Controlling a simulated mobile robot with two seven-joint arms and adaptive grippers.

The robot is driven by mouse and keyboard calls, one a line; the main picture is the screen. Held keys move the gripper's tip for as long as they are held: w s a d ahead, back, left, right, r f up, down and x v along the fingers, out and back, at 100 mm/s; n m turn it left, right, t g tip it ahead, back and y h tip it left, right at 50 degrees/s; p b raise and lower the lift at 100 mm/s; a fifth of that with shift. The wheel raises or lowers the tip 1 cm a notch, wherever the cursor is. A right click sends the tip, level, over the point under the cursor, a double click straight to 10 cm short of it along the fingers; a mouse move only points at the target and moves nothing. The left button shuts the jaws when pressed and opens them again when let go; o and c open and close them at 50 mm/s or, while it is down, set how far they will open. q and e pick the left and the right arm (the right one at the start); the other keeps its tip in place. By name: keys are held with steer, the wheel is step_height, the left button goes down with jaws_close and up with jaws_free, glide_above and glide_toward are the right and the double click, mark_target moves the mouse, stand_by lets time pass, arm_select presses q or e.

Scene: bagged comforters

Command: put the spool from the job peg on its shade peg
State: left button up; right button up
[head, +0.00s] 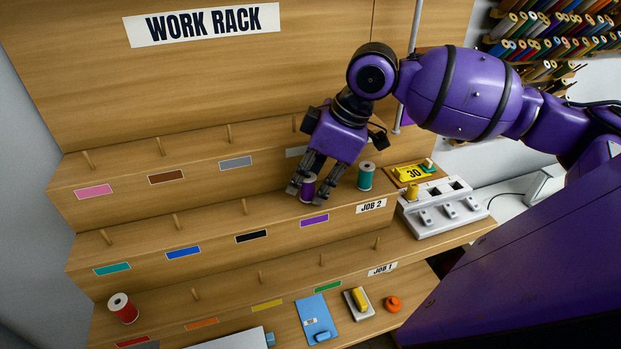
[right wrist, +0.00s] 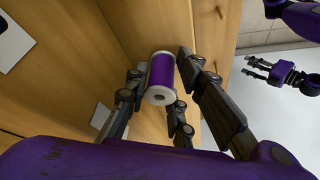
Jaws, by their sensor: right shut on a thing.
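A purple spool (head: 308,188) with white ends is between the fingers of my right gripper (head: 303,192), which is shut on it. It stands just above the purple shade label (head: 314,220) on the middle tier; whether it is on a peg there is hidden. The right wrist view also shows the purple spool (right wrist: 162,77) between the fingers. A teal spool (head: 366,177) stands upright to the right, behind the JOB 2 label (head: 372,206). My left gripper (right wrist: 260,70) shows in the right wrist view, open, empty and well away.
The wooden work rack (head: 110,215) has three tiers with bare pegs and colored labels. A red spool (head: 122,308) stands on the lower left. A white machine (head: 440,207) and a yellow 30 tag (head: 413,173) are at the right. An orange object (head: 393,304) lies below.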

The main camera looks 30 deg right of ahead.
steer(key=shift+f, duration=0.1)
steer(key=o, duration=1.1)
steer(key=o, duration=0.6)
steer(key=shift+o, duration=0.2)
steer(key=shift+d+r, duration=0.15)
steer(key=shift+r, duration=0.55)
steer(key=shift+a+v, duration=0.2)
steer(key=shift+v, duration=2.55)
steer(key=shift+r, duration=0.15)
